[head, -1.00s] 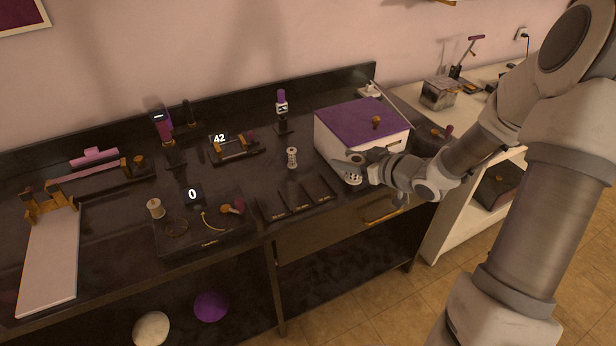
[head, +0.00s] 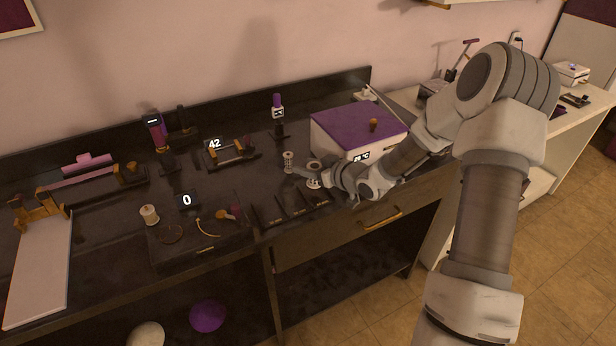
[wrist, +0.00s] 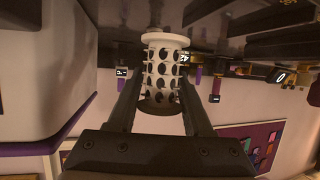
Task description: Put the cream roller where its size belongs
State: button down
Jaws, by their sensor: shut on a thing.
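My gripper (wrist: 160,108) is shut on a pale, cream-white roller (wrist: 162,70), a cylinder full of round holes with a flange at its end. In the head view the held roller (head: 314,174) is above the counter, in front of the white box and just behind the slotted trays. My gripper (head: 322,175) reaches it from the right. A similar, slimmer pale roller (head: 289,162) stands upright on the counter just left of it. Three dark slots or trays (head: 293,205) lie along the counter's front edge; their small labels are too small to read.
A white box with a purple lid (head: 360,122) stands right behind my gripper. To the left are a scale-like dark base (head: 200,235) with a cream spool (head: 149,215), a display reading 42 (head: 214,144) and a long white board (head: 40,270).

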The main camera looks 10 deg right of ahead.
jog(key=shift+f, duration=1.55)
jog(key=shift+f, duration=0.1)
jog(key=shift+f+b, duration=0.2)
jog(key=shift+b, duration=0.2)
jog(key=shift+c, duration=1.5)
grip_release()
jog(key=shift+r, duration=0.15)
jog(key=shift+r, duration=0.1)
jog(key=shift+s+d+r+p, duration=0.1)
jog(key=shift+r+p, duration=0.05)
jog(key=shift+p, duration=0.2)
jog(key=p+v, duration=0.1)
jog(key=v, duration=1)
jog(key=shift+s+d+r, duration=0.1)
jog(key=shift+s+r, duration=0.05)
jog(key=shift+s, duration=0.15)
